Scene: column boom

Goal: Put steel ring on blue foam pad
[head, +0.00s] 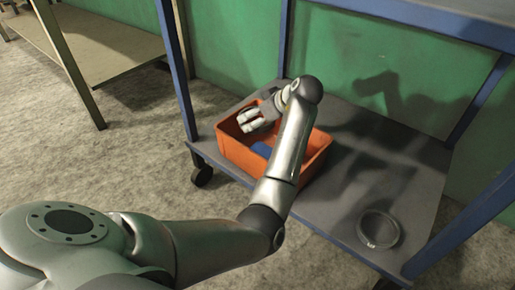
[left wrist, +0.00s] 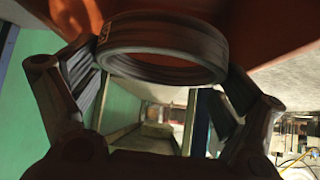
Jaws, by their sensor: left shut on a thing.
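My left gripper (head: 256,117) is over the far left part of an orange crate (head: 232,155). In the left wrist view its two fingers are shut on a dark grey ring (left wrist: 165,36) with a small pale marking, one finger at each side. The head view does not clearly show this ring. A blue patch (head: 262,149), likely the blue foam pad, shows inside the crate, partly hidden by my forearm. The crate also fills the top of the left wrist view (left wrist: 270,25). My right gripper is not in view.
The crate stands on the grey lower shelf (head: 350,185) of a blue-framed wheeled cart. A round grey ring-like item (head: 378,229) lies at the shelf's front right. Blue posts (head: 178,70) and an upper shelf edge (head: 420,18) bound the space.

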